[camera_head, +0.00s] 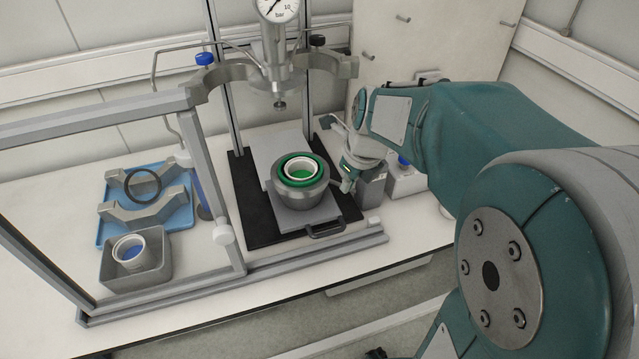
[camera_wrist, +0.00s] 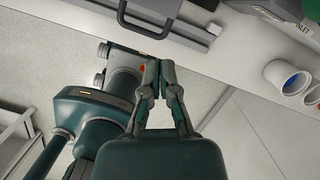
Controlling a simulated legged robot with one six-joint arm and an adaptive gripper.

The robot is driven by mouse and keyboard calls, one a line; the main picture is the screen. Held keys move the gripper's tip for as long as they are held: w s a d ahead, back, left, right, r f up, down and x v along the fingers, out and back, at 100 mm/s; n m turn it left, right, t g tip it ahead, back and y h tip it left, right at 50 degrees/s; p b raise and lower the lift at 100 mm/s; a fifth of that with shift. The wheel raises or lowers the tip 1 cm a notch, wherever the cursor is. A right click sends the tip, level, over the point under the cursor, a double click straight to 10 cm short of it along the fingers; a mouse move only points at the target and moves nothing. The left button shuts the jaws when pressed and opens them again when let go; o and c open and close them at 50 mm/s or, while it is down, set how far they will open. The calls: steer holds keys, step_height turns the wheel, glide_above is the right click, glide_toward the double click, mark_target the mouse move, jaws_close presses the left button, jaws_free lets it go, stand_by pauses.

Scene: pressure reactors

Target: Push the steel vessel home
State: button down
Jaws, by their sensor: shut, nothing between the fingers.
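The steel vessel (camera_head: 301,197) stands upright on a grey sliding plate (camera_head: 283,146). It has a green ring around its rim and a white liner with green inside. The plate's dark handle (camera_head: 327,230) sticks out at the front, and a dark loop handle also shows in the wrist view (camera_wrist: 146,24). The pressure head with its gauge (camera_head: 279,12) is above and behind the vessel. Contact with the vessel cannot be told.
A metal frame (camera_head: 195,170) stands left of the vessel. A blue tray (camera_head: 178,212) with clamp halves and a black ring lies farther left, with a grey bin (camera_head: 150,275) in front. Small equipment (camera_head: 404,184) stands to the right. The bench front edge is close.

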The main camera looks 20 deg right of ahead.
glide_toward(322, 207)
step_height(322, 207, down, 6)
steer(key=s, duration=0.3)
steer(key=w, duration=0.1)
steer(key=w+r, duration=0.1)
steer(key=shift+w+r, duration=0.15)
steer(key=shift+w, duration=0.15)
steer(key=shift+w+a+r, duration=0.15)
steer(key=shift+w+a, duration=0.15)
steer(key=shift+w, duration=0.3)
steer(key=shift+d, duration=0.1)
